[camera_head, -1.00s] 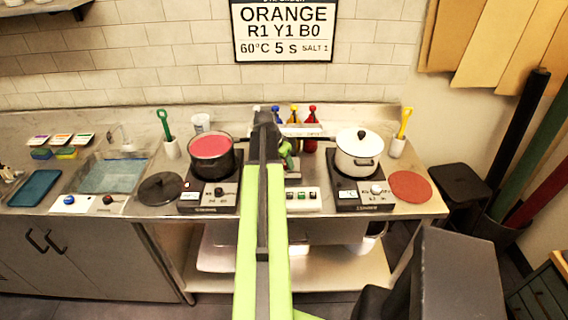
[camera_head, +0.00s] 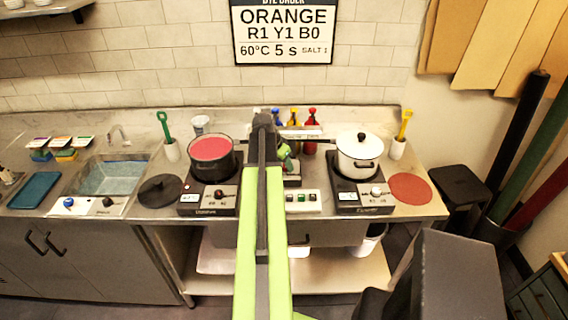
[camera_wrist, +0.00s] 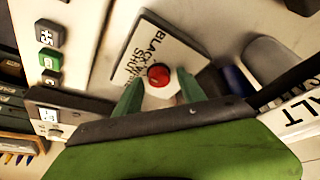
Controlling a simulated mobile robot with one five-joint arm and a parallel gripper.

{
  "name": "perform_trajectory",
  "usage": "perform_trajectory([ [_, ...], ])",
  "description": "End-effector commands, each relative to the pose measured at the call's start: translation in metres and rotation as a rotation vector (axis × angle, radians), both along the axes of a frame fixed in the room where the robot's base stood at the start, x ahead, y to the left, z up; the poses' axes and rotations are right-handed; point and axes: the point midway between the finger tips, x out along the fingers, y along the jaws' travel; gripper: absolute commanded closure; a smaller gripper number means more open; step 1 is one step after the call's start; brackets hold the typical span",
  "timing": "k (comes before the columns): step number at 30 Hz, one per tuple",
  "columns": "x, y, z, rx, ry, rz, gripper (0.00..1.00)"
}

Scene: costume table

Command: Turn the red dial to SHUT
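In the wrist view a round red dial (camera_wrist: 158,75) sits on a white plate (camera_wrist: 178,48) with black lettering. The lettering is tilted and only partly readable, so I cannot tell the dial's setting. My gripper (camera_wrist: 160,80) is open, with one green finger on each side of the dial. A gap shows between each finger and the dial in this view; I cannot tell their depth relative to it. In the head view my gripper (camera_head: 286,158) is small and partly behind my arm, over the middle of the counter. The dial cannot be made out there.
A pot of red liquid (camera_head: 211,150) stands on the left hotplate, a lidded white pot (camera_head: 359,156) on the right one. Colored bottles (camera_head: 311,118) stand behind my gripper. In the wrist view, green buttons (camera_wrist: 50,58) and a small display (camera_wrist: 48,114) lie left of the dial.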

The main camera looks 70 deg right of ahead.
Motion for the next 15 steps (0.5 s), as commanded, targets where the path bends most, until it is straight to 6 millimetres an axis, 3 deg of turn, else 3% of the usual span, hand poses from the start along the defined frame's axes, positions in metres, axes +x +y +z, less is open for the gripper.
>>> perform_trajectory([
  [10,0.000,0.001,0.002,0.000,0.001,0.000,0.50],
  [15,0.002,0.006,0.018,0.001,0.001,0.001,0.50],
])
